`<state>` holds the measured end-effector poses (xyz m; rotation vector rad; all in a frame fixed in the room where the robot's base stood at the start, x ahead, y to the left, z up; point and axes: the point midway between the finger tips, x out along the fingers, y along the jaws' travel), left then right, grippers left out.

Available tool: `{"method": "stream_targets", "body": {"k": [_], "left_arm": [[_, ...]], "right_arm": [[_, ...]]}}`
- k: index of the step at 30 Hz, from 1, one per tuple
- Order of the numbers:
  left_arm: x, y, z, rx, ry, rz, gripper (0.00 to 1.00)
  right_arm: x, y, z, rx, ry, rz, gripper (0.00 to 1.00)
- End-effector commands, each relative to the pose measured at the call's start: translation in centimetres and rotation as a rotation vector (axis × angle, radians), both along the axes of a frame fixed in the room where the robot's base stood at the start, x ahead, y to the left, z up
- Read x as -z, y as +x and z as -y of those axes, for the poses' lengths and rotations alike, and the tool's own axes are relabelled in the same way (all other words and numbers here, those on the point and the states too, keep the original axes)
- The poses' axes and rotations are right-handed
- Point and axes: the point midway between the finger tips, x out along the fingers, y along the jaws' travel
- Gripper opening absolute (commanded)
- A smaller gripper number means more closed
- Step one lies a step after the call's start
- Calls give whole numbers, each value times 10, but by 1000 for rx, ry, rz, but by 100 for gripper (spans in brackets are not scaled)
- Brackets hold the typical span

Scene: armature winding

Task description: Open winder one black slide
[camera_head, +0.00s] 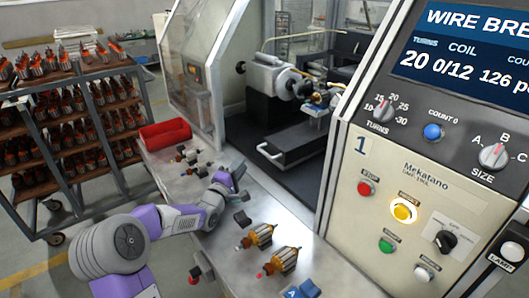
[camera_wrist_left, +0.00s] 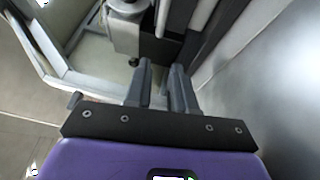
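The winder's black slide (camera_head: 305,143) is a dark flat block inside the machine bay, with a pale bar handle (camera_head: 268,152) on its near left side. I cannot tell how far out the slide sits. My left gripper (camera_head: 239,174) is over the bench in front of the bay, below and left of the handle and apart from it. In the left wrist view, its two grey fingers (camera_wrist_left: 160,88) stand apart with nothing between them. My right gripper is not in view.
The control panel (camera_head: 430,190) stands at right. Copper-wound armatures (camera_head: 261,234) and small parts (camera_head: 190,157) lie on the bench (camera_head: 225,240). A red tray (camera_head: 165,134) sits behind. A clear guard (camera_head: 195,65) stands left of the bay. A loaded rack (camera_head: 75,115) stands far left.

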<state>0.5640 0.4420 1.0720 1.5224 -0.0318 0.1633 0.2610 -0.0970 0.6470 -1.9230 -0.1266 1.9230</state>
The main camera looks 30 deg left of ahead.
Motion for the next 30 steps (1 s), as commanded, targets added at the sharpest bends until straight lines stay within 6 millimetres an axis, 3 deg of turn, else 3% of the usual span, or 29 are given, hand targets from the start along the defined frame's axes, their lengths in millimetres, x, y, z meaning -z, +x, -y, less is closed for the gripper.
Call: {"method": "stream_targets", "body": {"k": [1,3,6,21,30], "left_arm": [[0,7,16,36,-7,17,24],[-3,12,31,68,-12,36,24],[-6,19,40,87,-14,48,24],[-16,80,39,86,-15,48,24],[-18,90,39,85,-14,45,24]], "right_arm": [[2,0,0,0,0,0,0],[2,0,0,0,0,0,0],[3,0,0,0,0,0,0],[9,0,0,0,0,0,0],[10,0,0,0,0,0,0]]}}
